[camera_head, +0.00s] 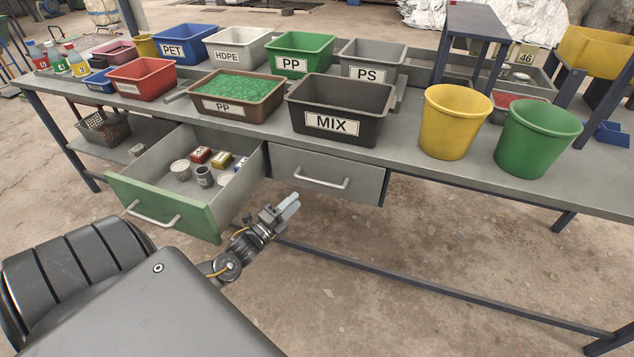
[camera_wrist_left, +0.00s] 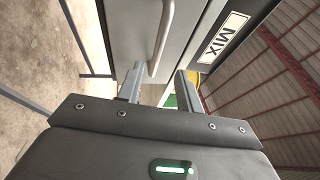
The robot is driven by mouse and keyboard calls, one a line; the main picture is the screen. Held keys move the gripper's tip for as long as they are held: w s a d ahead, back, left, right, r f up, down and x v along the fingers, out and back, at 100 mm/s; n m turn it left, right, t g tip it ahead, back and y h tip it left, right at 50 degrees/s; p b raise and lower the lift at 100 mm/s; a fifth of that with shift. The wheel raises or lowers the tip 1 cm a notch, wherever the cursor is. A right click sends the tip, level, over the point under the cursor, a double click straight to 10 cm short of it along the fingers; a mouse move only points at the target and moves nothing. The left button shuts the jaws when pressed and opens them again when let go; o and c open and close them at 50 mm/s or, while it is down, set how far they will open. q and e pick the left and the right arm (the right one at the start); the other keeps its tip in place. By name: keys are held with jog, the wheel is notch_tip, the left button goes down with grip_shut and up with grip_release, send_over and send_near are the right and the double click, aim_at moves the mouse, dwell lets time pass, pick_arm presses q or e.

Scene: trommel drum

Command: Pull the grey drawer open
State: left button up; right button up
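The grey drawer (camera_head: 357,176) under the bench top is shut flush, its pale bar handle (camera_head: 322,182) across its front. My left gripper (camera_head: 287,206) is below and left of that handle in the head view, clear of the drawer face. In the left wrist view the gripper (camera_wrist_left: 160,70) is open, its two fingers apart with nothing held. The handle (camera_wrist_left: 164,35) shows ahead of the gap between the fingers, against the grey drawer front (camera_wrist_left: 135,30). I cannot tell its exact distance from the fingertips. My right gripper is in neither view.
The green-fronted drawer (camera_head: 165,207) stands open left of the gripper, with several small items inside. A dark MIX bin (camera_head: 340,97) sits above the grey drawer. A yellow bucket (camera_head: 453,120) and green bucket (camera_head: 537,138) stand to the right. A low frame rail (camera_head: 440,285) crosses below.

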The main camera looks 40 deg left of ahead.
aim_at(319, 182)
pick_arm(q)
jog(key=x, duration=1.1)
jog(key=shift+w+d+f, duration=0.1)
jog(key=shift+d+f, duration=0.05)
jog(key=shift+d, duration=0.2)
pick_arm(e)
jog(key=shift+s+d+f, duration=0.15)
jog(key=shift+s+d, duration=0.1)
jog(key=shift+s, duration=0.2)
